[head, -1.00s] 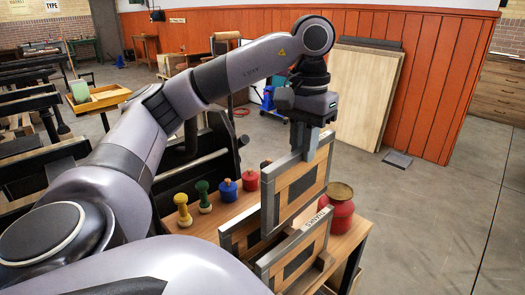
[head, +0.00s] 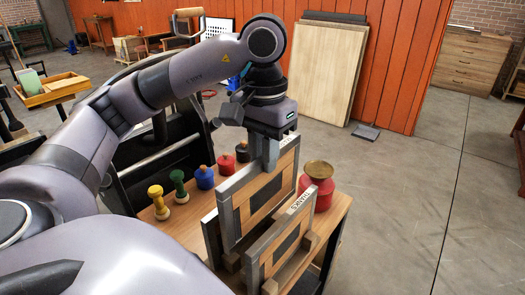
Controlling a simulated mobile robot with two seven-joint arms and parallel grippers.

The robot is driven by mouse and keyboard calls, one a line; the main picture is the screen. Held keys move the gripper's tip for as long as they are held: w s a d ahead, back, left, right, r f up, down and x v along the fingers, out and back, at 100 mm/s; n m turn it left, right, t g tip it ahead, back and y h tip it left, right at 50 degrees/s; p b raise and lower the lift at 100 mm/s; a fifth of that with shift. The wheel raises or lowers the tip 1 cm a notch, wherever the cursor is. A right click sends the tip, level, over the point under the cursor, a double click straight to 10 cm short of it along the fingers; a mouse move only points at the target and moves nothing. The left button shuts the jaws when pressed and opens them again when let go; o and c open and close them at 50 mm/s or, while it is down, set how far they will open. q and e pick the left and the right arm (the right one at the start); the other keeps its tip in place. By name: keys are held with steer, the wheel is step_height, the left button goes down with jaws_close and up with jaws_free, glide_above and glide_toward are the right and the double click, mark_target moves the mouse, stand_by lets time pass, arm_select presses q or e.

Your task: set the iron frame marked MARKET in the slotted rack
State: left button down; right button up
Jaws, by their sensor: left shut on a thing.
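My left gripper (head: 264,150) is shut on the top bar of a frame with a grey metal border, wood filling and dark centre panel (head: 265,197). Another frame (head: 211,238) shows partly behind at the left. The rack (head: 270,287) shows only as wooden blocks. My right gripper is not in view.
The wooden bench (head: 331,222) carries a red pot with a brass top (head: 318,184) close right of the frames. Yellow (head: 159,202), green (head: 179,186), blue (head: 204,177) and red (head: 226,165) items stand behind. Open floor lies right.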

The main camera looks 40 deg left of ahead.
arm_select(q)
steer(key=b, duration=0.3)
glide_above(263, 203)
steer(key=w+a, duration=0.1)
steer(key=shift+f, duration=2.65)
steer(key=shift+b, duration=0.45)
steer(key=shift+f+b, duration=1.35)
steer(key=shift+f, duration=0.05)
steer(key=shift+f+b, duration=0.35)
steer(key=shift+d+f+b, duration=0.1)
steer(key=shift+f+b, duration=1.15)
steer(key=c, duration=0.9)
jaws_free()
steer(key=shift+c, duration=0.2)
